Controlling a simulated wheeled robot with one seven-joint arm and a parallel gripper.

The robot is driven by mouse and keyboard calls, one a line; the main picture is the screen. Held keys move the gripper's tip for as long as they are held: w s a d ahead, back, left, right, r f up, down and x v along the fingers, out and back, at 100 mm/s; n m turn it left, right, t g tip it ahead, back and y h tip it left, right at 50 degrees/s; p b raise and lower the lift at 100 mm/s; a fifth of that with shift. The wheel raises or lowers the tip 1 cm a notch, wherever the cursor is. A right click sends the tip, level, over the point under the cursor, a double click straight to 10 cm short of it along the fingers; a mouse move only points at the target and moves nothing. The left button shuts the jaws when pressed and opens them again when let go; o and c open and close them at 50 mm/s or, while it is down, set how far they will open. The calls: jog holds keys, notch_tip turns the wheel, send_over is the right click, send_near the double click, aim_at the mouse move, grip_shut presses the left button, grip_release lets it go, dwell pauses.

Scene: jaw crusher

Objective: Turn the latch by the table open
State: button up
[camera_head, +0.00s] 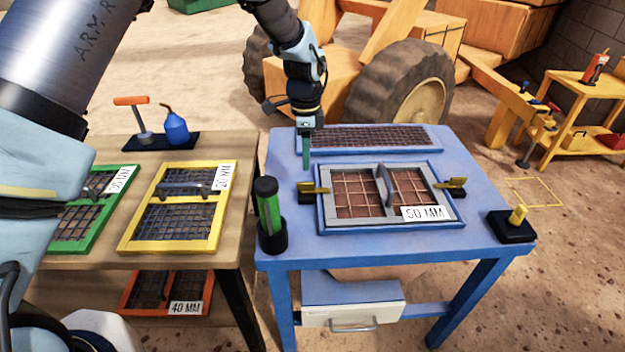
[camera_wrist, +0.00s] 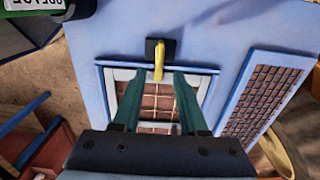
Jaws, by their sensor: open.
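A blue table (camera_head: 375,254) carries a grey framed screen labelled 50 MM (camera_head: 409,178). A yellow latch handle on a black base stands at the screen's left side (camera_head: 316,187), its handle reaching towards the frame. The same latch shows ahead of the fingers in the wrist view (camera_wrist: 159,62). A similar latch is at the screen's right side (camera_head: 455,183).
A green and black cylinder (camera_head: 269,212) stands upright at the table's left front corner. A mesh panel (camera_head: 375,138) lies behind the screen. A wooden table (camera_head: 120,258) with green and yellow framed screens (camera_head: 215,228) is at left. The blue table's right side is mostly clear.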

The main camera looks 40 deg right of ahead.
aim_at(306, 182)
notch_tip(306, 182, down, 8)
jog(key=shift+w+f+p, duration=0.1)
jog(key=shift+f+p, duration=0.1)
jog(key=shift+p, duration=1)
jog(key=shift+c, duration=0.4)
grip_shut()
